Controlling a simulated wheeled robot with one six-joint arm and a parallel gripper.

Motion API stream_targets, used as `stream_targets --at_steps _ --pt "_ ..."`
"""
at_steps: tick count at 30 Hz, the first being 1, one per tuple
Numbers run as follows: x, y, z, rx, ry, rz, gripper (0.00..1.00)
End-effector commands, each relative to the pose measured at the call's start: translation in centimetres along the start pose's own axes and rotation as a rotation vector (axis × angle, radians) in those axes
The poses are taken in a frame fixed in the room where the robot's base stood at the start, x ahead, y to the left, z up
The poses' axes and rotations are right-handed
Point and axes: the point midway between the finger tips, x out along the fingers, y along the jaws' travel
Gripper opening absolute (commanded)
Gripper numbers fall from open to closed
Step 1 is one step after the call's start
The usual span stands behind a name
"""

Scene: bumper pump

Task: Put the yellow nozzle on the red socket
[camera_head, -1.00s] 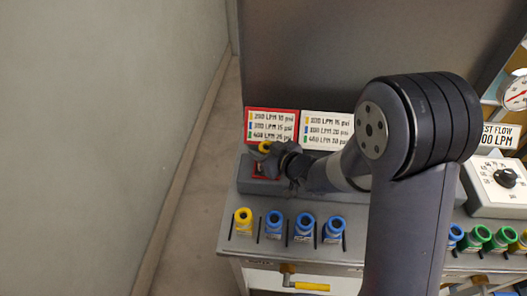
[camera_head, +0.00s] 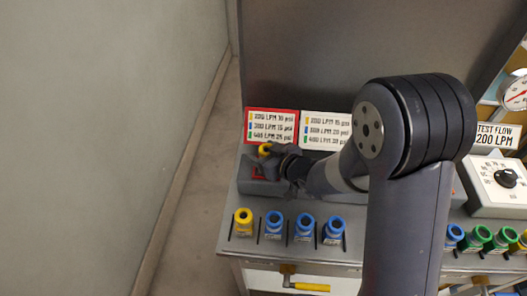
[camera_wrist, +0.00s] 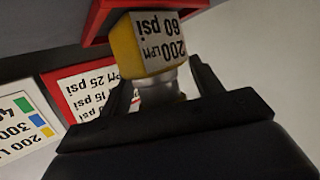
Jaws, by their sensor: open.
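The yellow nozzle (camera_head: 265,149), labelled 200 LPM 60 psi, stands at the red socket (camera_head: 258,173) at the left end of the grey block. In the wrist view the nozzle (camera_wrist: 152,45) has its yellow end against or inside the red frame of the socket (camera_wrist: 97,22); I cannot tell how deep it sits. My gripper (camera_wrist: 162,88) is open, with one finger on each side of the nozzle's pale lower part and gaps beside it. In the head view my gripper (camera_head: 272,160) covers part of the socket.
Another yellow nozzle (camera_head: 243,222) and several blue nozzles (camera_head: 304,226) stand in the front rack. A red-framed sign (camera_head: 270,127) and a white sign (camera_head: 326,129) stand behind the block. More nozzles and a dial box (camera_head: 498,184) are at the right. A grey wall is at the left.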

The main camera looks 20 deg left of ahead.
Motion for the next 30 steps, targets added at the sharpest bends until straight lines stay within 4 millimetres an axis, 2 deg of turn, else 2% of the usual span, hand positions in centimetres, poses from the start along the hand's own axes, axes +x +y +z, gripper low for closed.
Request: stream_targets --at_steps 5,15,21,30 --pt "-1.3 0.1 -0.3 0.0 0.001 0.003 0.62" --pt "-7.9 0.2 -0.3 0.0 0.002 0.004 0.62" --pt "-10.9 0.1 -0.3 0.0 0.001 0.003 0.62" --pt "-12.1 0.0 -0.2 0.0 0.0 0.0 0.62"
